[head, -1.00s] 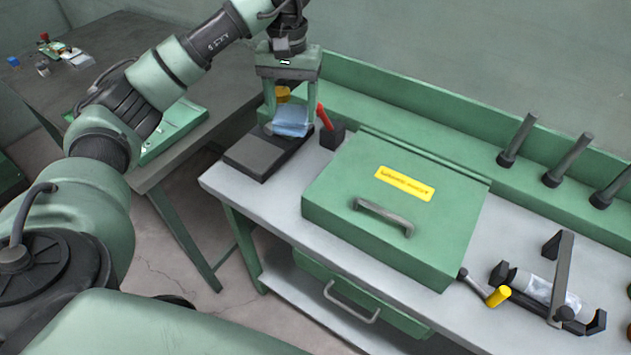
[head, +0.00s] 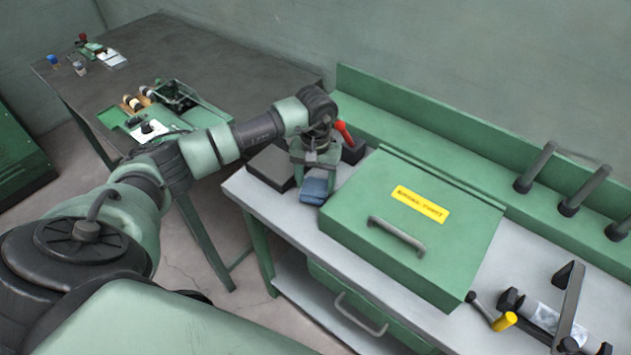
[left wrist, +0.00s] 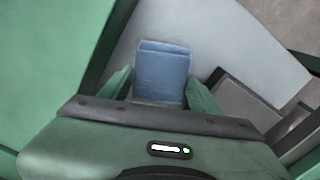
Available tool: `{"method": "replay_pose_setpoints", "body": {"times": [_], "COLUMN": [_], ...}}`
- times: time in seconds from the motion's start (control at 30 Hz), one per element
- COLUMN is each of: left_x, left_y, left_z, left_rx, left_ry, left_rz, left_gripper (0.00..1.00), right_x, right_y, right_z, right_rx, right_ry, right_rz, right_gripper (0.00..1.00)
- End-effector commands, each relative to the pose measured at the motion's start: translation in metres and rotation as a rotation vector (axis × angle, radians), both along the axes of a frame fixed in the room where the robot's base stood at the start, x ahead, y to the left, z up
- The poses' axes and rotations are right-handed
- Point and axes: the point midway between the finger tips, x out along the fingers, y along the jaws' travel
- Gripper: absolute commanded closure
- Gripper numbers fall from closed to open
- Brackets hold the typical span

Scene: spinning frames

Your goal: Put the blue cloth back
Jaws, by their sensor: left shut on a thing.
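The blue cloth (head: 314,190) is a small folded pad near the left end of the light grey bench top (head: 262,204). My left gripper (head: 315,176) is shut on it, with the cloth low between the fingers. In the left wrist view the cloth (left wrist: 161,76) shows between the two green fingers of the left gripper (left wrist: 162,92), against the light bench top. I cannot tell whether the cloth touches the bench. My right gripper is not in view.
A dark grey block (head: 270,168) lies left of the gripper. A red-handled tool (head: 344,133) stands behind it. A green box (head: 415,222) with a yellow label is close on the right. Upright dark pegs (head: 535,168) line the back. A side table (head: 180,60) stands left.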

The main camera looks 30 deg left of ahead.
Motion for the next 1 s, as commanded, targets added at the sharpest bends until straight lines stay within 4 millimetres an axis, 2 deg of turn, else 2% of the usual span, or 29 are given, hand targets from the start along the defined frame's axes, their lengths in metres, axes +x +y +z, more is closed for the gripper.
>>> {"method": "replay_pose_setpoints", "body": {"times": [0.1, 0.47, 0.5, 0.53, 0.57, 0.83, 0.97, 1.0], "left_x": [0.000, 0.000, 0.000, 0.000, 0.000, 0.000, 0.000, 0.001], "left_y": [0.000, 0.000, 0.000, 0.000, 0.000, 0.000, 0.000, 0.000], "left_z": [-0.009, -0.014, -0.012, -0.012, -0.012, -0.012, -0.006, -0.003], "left_rx": [0.000, 0.000, 0.000, 0.000, 0.000, 0.000, 0.000, 0.000], "left_ry": [0.000, -0.001, -0.001, -0.001, -0.001, 0.000, -0.001, -0.004], "left_rz": [0.001, 0.000, 0.000, 0.000, 0.000, 0.000, 0.000, -0.001], "left_gripper": [0.70, 0.70, 0.26, 0.18, 0.15, 0.15, 0.15, 0.15], "right_x": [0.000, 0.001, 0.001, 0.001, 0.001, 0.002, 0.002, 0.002], "right_y": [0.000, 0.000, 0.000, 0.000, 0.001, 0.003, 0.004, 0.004], "right_z": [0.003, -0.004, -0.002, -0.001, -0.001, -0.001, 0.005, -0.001], "right_rx": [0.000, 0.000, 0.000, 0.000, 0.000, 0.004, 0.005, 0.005], "right_ry": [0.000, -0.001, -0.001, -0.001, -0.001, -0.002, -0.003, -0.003], "right_rz": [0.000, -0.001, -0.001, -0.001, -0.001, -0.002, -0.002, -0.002], "right_gripper": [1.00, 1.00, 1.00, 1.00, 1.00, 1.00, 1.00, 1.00]}}
